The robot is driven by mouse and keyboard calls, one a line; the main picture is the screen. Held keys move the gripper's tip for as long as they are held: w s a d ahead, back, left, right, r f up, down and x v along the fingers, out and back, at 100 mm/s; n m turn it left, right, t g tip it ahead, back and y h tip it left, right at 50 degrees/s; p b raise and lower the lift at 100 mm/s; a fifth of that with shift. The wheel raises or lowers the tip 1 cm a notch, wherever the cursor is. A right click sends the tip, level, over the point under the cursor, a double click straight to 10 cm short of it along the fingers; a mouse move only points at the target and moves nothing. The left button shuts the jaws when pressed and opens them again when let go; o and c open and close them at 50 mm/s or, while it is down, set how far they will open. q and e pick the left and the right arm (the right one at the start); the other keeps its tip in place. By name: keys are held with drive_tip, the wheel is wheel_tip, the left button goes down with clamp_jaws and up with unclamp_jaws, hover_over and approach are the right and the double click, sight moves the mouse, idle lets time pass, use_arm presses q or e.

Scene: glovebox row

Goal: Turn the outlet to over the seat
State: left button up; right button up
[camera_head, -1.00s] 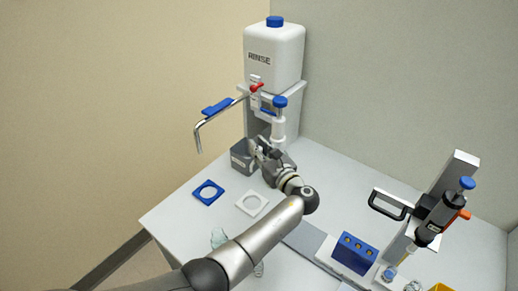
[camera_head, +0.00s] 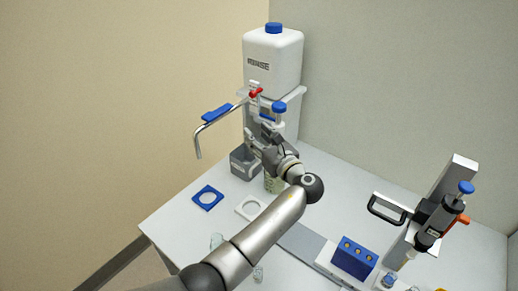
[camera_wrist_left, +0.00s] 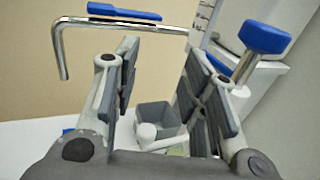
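The outlet is a bent metal tube (camera_head: 214,124) with a blue grip (camera_head: 217,112), reaching left from the RINSE dispenser and ending in a downturned tip. The tube (camera_wrist_left: 60,50) crosses the upper left of the left wrist view, beyond my fingers. On the table lie a blue square ring (camera_head: 194,197) and a white square ring (camera_head: 240,209); I cannot tell which is the seat. My left gripper (camera_head: 264,137) is by the dispenser's front, right of the tube and below its height. Its fingers (camera_wrist_left: 160,75) are apart with nothing between them. My right gripper is out of view.
The RINSE bottle (camera_head: 272,55) stands on its dispenser, with a red lever (camera_head: 256,92) and blue knob (camera_head: 279,107) near my gripper. A grey bin (camera_head: 238,163) sits below. A blue block (camera_head: 353,259) and a black-handled device (camera_head: 437,223) stand right.

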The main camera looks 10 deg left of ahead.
use_arm(q)
drive_tip(key=shift+r, duration=1.7)
